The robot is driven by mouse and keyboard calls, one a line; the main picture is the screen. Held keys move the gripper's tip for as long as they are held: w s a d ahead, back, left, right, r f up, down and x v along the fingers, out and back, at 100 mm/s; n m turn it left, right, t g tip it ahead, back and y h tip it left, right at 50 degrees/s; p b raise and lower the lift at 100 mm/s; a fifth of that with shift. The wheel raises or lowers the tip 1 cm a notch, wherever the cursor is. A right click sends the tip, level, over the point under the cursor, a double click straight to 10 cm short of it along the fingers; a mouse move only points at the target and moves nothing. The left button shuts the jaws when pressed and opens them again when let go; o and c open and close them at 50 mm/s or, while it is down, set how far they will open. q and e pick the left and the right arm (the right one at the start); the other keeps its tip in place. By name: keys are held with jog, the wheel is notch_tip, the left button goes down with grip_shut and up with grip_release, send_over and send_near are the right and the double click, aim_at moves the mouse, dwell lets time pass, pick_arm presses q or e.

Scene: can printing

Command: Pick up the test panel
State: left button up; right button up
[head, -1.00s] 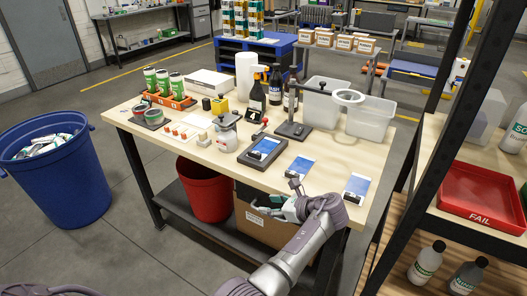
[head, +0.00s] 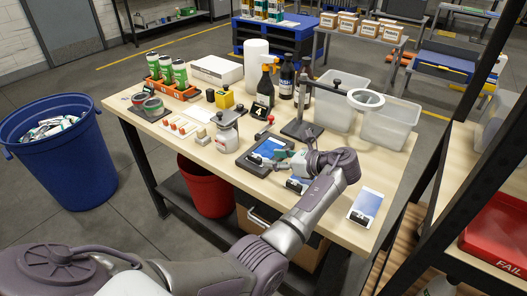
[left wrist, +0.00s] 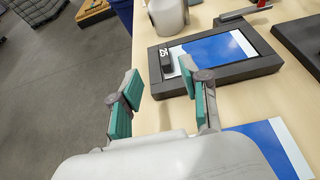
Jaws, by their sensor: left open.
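Three flat blue-and-white panels are on the workbench; I cannot tell which is the test panel. One panel (head: 267,147) lies in a dark frame, and it also shows in the left wrist view (left wrist: 217,47) with a small black numbered block at its left end. A second panel (left wrist: 272,140) lies on the wood, partly hidden by my gripper. A third panel (head: 366,207) lies at the right front. My left gripper (head: 272,158) is open and empty above the near edge of the dark frame; its parted fingers also show in the left wrist view (left wrist: 160,82). My right gripper is not in view.
A magnifier stand (head: 299,130) and clear bins (head: 388,128) stand behind the gripper. A rack with a red FAIL tray (head: 495,238) is at right. The right front of the bench is mostly clear.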

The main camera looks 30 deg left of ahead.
aim_at(256, 157)
pick_arm(q)
jog(key=x, duration=0.2)
jog(key=shift+a+f, duration=0.15)
jog(key=shift+a, duration=0.1)
jog(key=shift+w+a+f, duration=0.15)
jog(key=shift+f, duration=0.05)
jog(key=p+x, duration=0.1)
jog(key=x, duration=0.3)
jog(key=shift+w+a, duration=0.1)
jog(key=shift+w, duration=0.05)
jog(key=shift+a+f, duration=0.25)
jog(key=shift+a, duration=0.05)
jog(key=shift+w+a+f, duration=0.1)
jog(key=shift+a, duration=0.05)
grip_shut()
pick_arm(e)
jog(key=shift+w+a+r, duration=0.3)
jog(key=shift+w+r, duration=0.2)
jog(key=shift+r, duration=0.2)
